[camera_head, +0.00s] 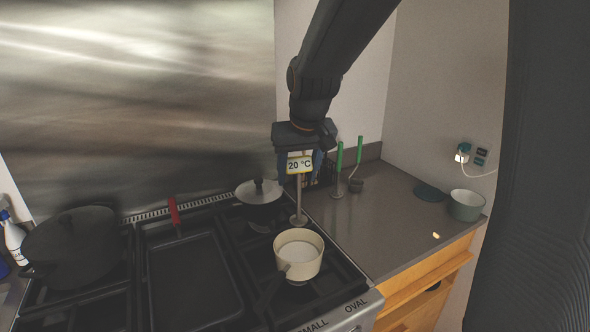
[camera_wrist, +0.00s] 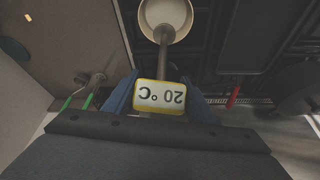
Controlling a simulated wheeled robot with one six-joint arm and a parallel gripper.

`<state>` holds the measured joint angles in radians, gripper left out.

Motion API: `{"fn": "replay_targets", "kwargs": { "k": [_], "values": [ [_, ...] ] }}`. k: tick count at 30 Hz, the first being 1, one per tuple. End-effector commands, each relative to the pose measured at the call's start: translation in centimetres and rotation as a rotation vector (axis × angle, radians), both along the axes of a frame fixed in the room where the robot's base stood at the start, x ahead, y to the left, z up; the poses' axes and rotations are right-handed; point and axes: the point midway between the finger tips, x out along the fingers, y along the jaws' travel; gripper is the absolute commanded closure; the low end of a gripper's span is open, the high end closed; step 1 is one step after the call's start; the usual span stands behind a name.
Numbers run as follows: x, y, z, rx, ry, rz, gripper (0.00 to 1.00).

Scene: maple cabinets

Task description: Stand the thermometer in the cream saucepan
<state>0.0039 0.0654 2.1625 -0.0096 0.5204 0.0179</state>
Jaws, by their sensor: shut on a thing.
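The thermometer (camera_head: 299,165) has a yellow-edged display reading 20 °C and a grey stem pointing down. My gripper (camera_head: 300,168) is shut on it just below the black wrist. In the wrist view the thermometer (camera_wrist: 158,95) sits between the blue fingers of my gripper (camera_wrist: 160,97), its stem reaching toward the saucepan. The cream saucepan (camera_head: 299,256) stands on the right front of the stove, its handle toward the front left. It also shows at the top of the wrist view (camera_wrist: 148,18). In the head view the stem's lower end shows behind the pan's far rim; its exact height is unclear.
A lidded pan (camera_head: 259,193) stands behind the saucepan. A griddle (camera_head: 192,277) with a red handle and a large black pot (camera_head: 72,245) are to the left. Green-handled utensils (camera_head: 339,170) and a green-grey pot (camera_head: 465,205) are on the right counter (camera_head: 385,215), which has free room.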

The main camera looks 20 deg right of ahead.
Motion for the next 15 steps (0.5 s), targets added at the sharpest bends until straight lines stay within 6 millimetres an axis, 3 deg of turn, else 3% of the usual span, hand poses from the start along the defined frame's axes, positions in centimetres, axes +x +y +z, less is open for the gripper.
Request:
{"fn": "replay_targets", "kwargs": {
  "k": [8,15],
  "values": [
    [-0.1,0.0,0.1,0.0,-0.001,-0.001,0.87],
    [-0.1,0.1,-1.2,0.001,0.0,0.001,0.87]
  ]
}}
